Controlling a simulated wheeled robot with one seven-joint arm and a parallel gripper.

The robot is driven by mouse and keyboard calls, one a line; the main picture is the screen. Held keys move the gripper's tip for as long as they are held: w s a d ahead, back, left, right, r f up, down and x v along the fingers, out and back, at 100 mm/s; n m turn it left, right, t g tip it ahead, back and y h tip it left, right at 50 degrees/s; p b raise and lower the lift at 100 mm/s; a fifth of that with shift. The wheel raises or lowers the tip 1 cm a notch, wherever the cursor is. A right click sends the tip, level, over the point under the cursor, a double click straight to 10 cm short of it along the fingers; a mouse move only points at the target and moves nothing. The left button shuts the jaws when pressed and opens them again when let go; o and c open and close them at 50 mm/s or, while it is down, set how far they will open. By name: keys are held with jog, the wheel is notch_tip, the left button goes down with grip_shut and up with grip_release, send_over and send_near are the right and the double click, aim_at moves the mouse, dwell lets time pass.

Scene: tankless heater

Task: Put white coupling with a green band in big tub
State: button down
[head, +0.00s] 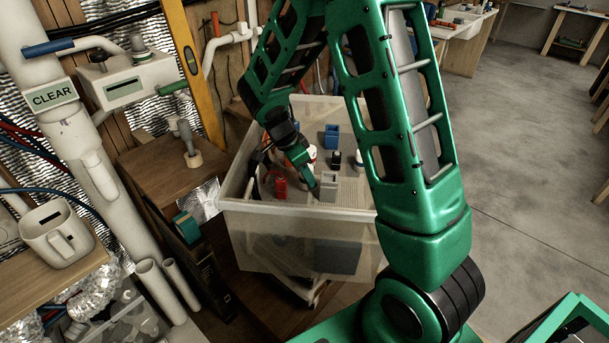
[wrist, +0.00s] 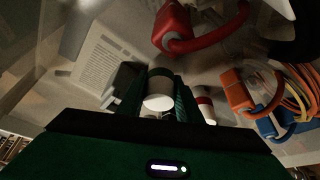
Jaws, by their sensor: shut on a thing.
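My gripper (head: 309,176) reaches down inside the big translucent tub (head: 250,218) in the head view. In the wrist view my gripper (wrist: 158,98) is shut on a white, round-ended coupling (wrist: 159,101), held between its two green fingers. A dark band shows on the coupling's far part; its green colour is hard to make out in the dim light. The coupling is over the tub's inside, among the things lying there. I cannot tell whether it touches the tub floor. In the head view I cannot clearly make out the held coupling.
In the tub are a red item (wrist: 173,27), an orange item (wrist: 238,90) with cables, a white piece with a red band (wrist: 206,104), a printed sheet (wrist: 103,58), a blue item (head: 332,132) and a grey item (head: 328,187). A wooden cabinet (head: 160,170) stands left of the tub.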

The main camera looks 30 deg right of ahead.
jog(key=shift+f, duration=0.4)
jog(key=c, duration=1.2)
grip_release()
jog(key=v, duration=1)
jog(key=shift+r, duration=0.25)
jog(key=shift+a, duration=0.15)
